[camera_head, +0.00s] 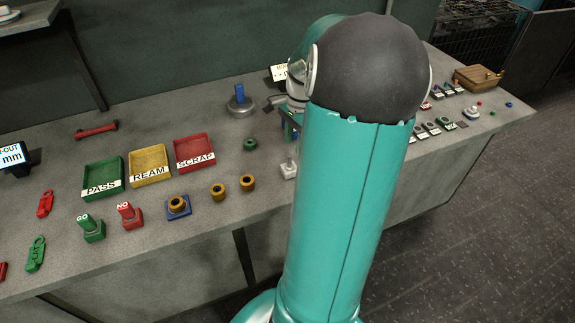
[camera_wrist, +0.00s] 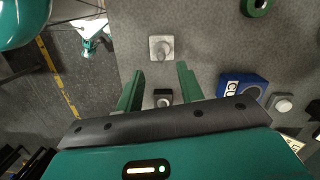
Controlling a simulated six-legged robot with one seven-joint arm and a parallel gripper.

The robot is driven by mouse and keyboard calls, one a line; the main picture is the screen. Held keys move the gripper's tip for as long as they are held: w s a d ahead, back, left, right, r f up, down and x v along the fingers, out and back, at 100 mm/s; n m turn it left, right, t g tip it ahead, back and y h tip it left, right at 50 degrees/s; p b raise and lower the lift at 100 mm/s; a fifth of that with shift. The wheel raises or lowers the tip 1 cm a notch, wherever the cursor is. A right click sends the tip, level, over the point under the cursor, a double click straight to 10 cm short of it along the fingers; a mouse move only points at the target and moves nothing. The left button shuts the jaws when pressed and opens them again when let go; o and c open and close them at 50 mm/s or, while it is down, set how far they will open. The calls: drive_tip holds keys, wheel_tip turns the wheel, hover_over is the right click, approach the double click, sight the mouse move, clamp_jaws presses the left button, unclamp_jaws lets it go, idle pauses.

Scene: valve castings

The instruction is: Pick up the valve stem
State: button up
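A pale square block with a grey upright post (camera_wrist: 161,48), which may be the valve stem in its stand, is just beyond my fingertips in the wrist view. It also shows in the head view as a small block with a thin post (camera_head: 289,170), left of my arm. My gripper (camera_wrist: 160,68) is open, its two green fingers spread with nothing clasped. In the head view my arm hides most of the gripper.
A blue labelled block (camera_wrist: 243,86) and a grey block (camera_wrist: 283,103) lie to the right in the wrist view. A green ring (camera_head: 250,144), PASS (camera_head: 103,190), REAM (camera_head: 150,180) and SCRAP (camera_head: 194,166) trays and brass rings stand left. The bench edge is near.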

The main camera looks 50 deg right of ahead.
sight(290, 155)
drive_tip(key=f, duration=0.4)
drive_tip(key=a+f, duration=0.1)
drive_tip(key=f, duration=0.1)
drive_tip(key=shift+w+f, duration=0.2)
drive_tip(key=shift+w, duration=0.15)
clamp_jaws()
